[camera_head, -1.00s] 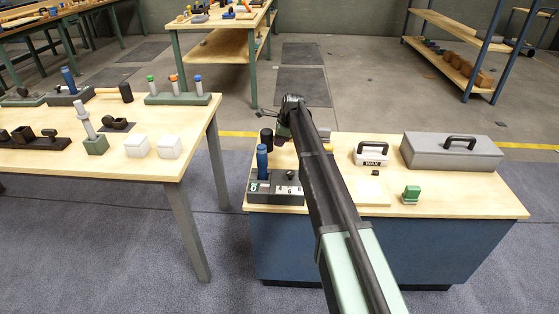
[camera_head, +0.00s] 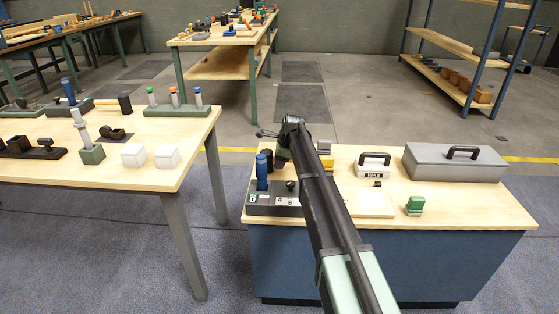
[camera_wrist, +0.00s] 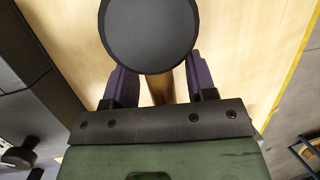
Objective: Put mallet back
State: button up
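A mallet with a round black head (camera_wrist: 150,32) and a brown wooden handle (camera_wrist: 160,88) fills the middle of the wrist view. My gripper (camera_wrist: 157,80) has purple fingers on both sides of the handle. The black head covers the finger ends, so I cannot see whether they press on the mallet. In the head view my gripper (camera_head: 282,156) is low over the blue bench, beside a dark cylinder that may be the mallet's head (camera_head: 268,157). My arm hides the rest. Another black-headed mallet (camera_head: 125,104) lies on the left table.
A dark block (camera_head: 270,205) with number tiles and a blue-handled piece (camera_head: 262,172) stands near my gripper. A WAX box (camera_head: 373,166), green stamp (camera_head: 415,206) and grey toolbox (camera_head: 455,164) occupy the bench's right. The left table (camera_head: 200,140) is separated by a gap.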

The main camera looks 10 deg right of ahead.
jog(key=p+v, duration=1.2)
jog(key=v, duration=0.1)
jog(key=s+a+n+g+h, duration=0.1)
jog(key=s+a+n, duration=0.1)
jog(key=s+n, duration=0.5)
jog(key=s+a+f+n+g, duration=0.1)
jog(key=s+a+n, duration=0.2)
jog(key=s, duration=1.7)
jog(key=s+a+n+h, duration=0.1)
jog(key=s+a+n, duration=0.1)
jog(key=s+n, duration=0.9)
jog(key=s, duration=0.2)
jog(key=shift+s+a+f+g+h, duration=0.2)
jog(key=shift+s+f+g+h, duration=0.1)
jog(key=shift+g, duration=0.1)
